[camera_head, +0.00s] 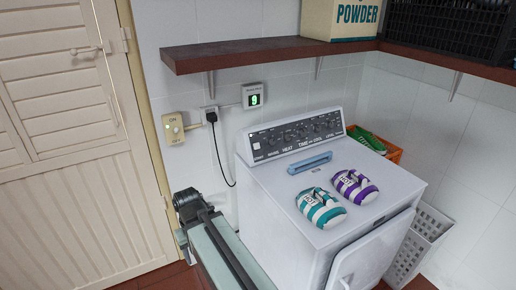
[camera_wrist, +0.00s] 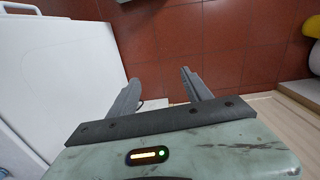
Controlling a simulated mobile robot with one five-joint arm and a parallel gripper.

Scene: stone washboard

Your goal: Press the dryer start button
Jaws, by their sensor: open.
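The white dryer (camera_head: 280,222) stands against the tiled wall, right of centre in the head view. Its dark control panel (camera_head: 295,137) is along the back top edge, with several knobs and printed labels. A small pale square button (camera_head: 256,145) sits at the panel's left end, by a label that seems to read START. My gripper (camera_wrist: 160,76) is open and empty in the wrist view, above the red tiled floor. A white surface, likely the dryer's (camera_wrist: 60,75), is to its left. My gripper's fingers cannot be made out in the head view; my arm is left of the dryer.
Teal-striped (camera_head: 321,208) and purple-striped (camera_head: 354,187) bundles and a blue bar (camera_head: 310,163) lie on the dryer. Its front door (camera_head: 370,250) looks ajar. A brown shelf (camera_head: 270,52) overhangs the back. A yellowish switch box (camera_head: 174,130) and green display (camera_head: 254,98) are on the wall.

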